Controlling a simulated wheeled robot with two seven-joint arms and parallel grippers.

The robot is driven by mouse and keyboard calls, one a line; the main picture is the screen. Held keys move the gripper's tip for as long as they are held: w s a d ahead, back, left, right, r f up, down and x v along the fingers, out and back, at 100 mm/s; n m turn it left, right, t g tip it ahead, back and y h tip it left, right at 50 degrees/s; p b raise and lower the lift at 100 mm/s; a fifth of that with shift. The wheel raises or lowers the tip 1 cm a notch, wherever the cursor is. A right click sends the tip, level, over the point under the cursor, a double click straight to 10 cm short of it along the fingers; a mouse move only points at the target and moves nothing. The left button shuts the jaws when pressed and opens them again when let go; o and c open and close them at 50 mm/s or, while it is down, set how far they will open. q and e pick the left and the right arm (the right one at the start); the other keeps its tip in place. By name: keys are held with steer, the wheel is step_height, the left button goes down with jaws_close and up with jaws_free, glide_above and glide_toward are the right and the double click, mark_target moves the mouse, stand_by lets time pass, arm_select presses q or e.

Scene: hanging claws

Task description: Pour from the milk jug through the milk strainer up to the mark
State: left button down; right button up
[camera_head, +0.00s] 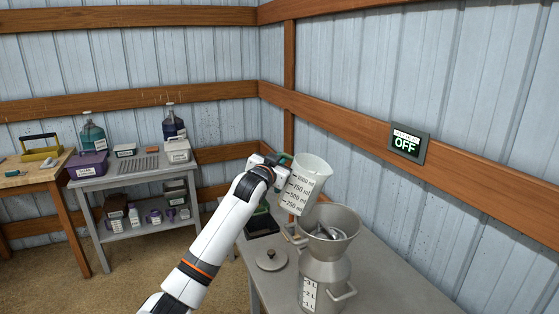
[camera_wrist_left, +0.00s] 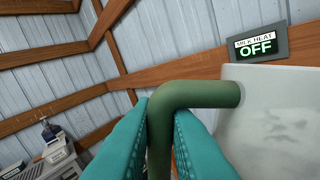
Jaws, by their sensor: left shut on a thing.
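The milk jug (camera_head: 304,184) is a whitish, see-through jug with volume marks in ml and a green handle. My left gripper (camera_head: 279,163) is shut on its handle; the wrist view shows the teal fingers either side of the green handle (camera_wrist_left: 178,99) and the jug's pale wall (camera_wrist_left: 275,118). The jug is up in the air, slightly tilted, up and left of the strainer. The metal milk strainer (camera_head: 330,222) is a wide funnel seated on the milk can (camera_head: 327,271), which has a litre scale on its front. No pouring stream shows. My right gripper is out of view.
A round metal lid (camera_head: 271,260) lies on the grey table (camera_head: 385,283) left of the can. A dark tray-like item (camera_head: 261,224) sits behind it. A wall sign (camera_head: 408,143) reads OFF. Shelves with bottles and boxes stand far left.

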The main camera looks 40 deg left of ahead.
arm_select(q)
steer(key=shift+s+d+r+m+p, duration=0.1)
steer(key=shift+r+m+p, duration=0.2)
steer(key=shift+r, duration=0.45)
steer(key=shift+d+r+m+p, duration=0.1)
steer(key=shift+r+m+p, duration=0.1)
steer(key=shift+m+p, duration=0.25)
steer(key=shift+d+r+m+p, duration=0.1)
steer(key=shift+r+m+p, duration=0.1)
steer(key=shift+m+p, duration=0.15)
steer(key=shift+w+d+r+m+p, duration=0.2)
steer(key=shift+m+p, duration=0.1)
steer(key=shift+m, duration=0.1)
stand_by(0.4)
